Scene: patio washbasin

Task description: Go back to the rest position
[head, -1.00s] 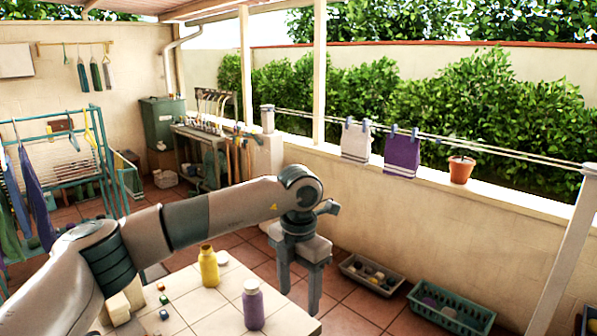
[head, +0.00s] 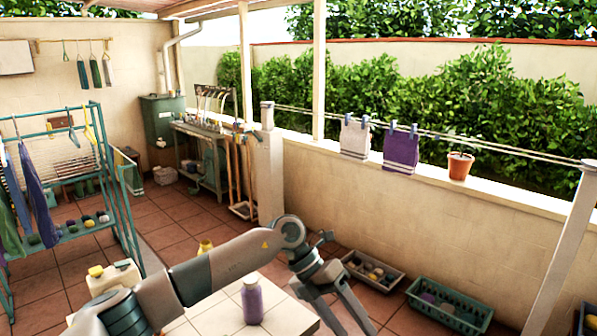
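My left arm comes in from the left across the tiled table (head: 285,315). My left gripper (head: 346,316) hangs tilted past the table's right edge, near the bottom of the head view. Its two fingers are apart with nothing between them. A purple bottle with a white cap (head: 252,302) stands upright on the table, left of the gripper and apart from it. A yellow bottle (head: 205,247) shows only its top behind my arm. My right gripper is not in view.
A cream jug (head: 113,278) stands left behind my arm. A grey crate (head: 374,272) and a green basket (head: 448,305) sit on the floor by the wall. A drying rack (head: 75,185) stands at left.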

